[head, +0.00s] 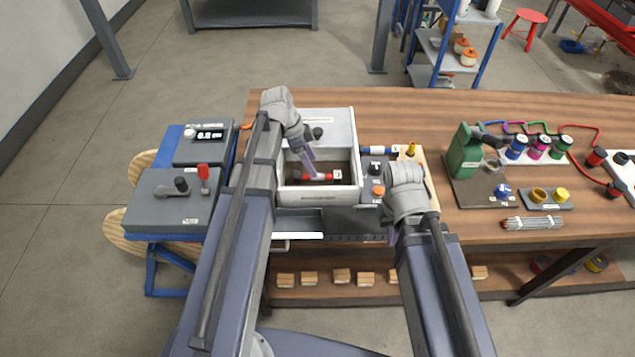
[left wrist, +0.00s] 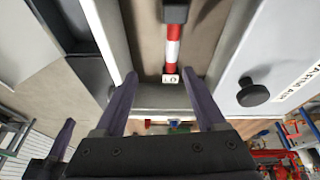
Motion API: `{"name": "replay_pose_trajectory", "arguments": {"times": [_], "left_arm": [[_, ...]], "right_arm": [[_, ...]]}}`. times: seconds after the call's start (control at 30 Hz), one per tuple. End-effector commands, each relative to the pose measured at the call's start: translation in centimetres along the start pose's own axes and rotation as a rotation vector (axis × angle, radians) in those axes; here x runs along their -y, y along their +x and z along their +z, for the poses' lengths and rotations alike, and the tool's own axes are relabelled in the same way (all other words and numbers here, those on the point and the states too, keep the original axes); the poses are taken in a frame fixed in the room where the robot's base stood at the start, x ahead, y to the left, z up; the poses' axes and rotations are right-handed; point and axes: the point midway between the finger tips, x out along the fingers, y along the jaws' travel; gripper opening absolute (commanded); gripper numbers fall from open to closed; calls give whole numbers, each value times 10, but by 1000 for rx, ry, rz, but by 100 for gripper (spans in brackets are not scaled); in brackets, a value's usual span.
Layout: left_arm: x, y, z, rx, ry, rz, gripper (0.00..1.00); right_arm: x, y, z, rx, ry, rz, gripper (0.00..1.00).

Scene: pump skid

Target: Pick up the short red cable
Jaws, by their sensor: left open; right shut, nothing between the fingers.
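The short red cable (head: 318,177) lies in the open white-walled bin (head: 318,198) on the bench. In the left wrist view, the red cable (left wrist: 173,52) shows a red and white body, a dark end at the top and a white tag near the fingers. My left gripper (head: 308,168) reaches down into the bin over the cable. In the left wrist view its fingers (left wrist: 160,74) are apart, with the tagged end near the gap between their tips and nothing gripped. My right gripper (head: 392,237) is shut and empty, low at the bench's front edge, partly hidden by its wrist.
The bin's walls stand close around the left fingers. A black knob (left wrist: 254,92) sits on the pale panel beside the bin. Right of the bin is a small panel with an orange button (head: 378,190).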

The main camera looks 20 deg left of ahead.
Motion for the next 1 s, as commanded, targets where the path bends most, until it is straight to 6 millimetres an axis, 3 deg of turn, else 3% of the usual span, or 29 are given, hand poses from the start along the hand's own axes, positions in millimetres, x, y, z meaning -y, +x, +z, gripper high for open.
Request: {"name": "replay_pose_trajectory", "arguments": {"times": [0.03, 0.2, 0.37, 0.63, 0.87, 1.0], "left_arm": [[11, 0, 7, -17, 27, -7, 72], [21, -3, 15, -44, 87, -19, 72], [20, -2, 15, -45, 93, -19, 72], [21, 22, 15, -43, 93, -18, 72], [20, 25, 14, -43, 92, -18, 72], [21, 35, 14, -43, 92, -18, 72]], "right_arm": [[0, 5, 0, 0, 0, 0, 0], [1, 6, 0, 0, 0, 0, 0], [1, 8, 0, 0, 0, 0, 0], [3, 30, -2, 0, 0, 0, 0], [3, 32, -2, 0, 0, 0, 0], [4, 42, -2, 0, 0, 0, 0]]}}
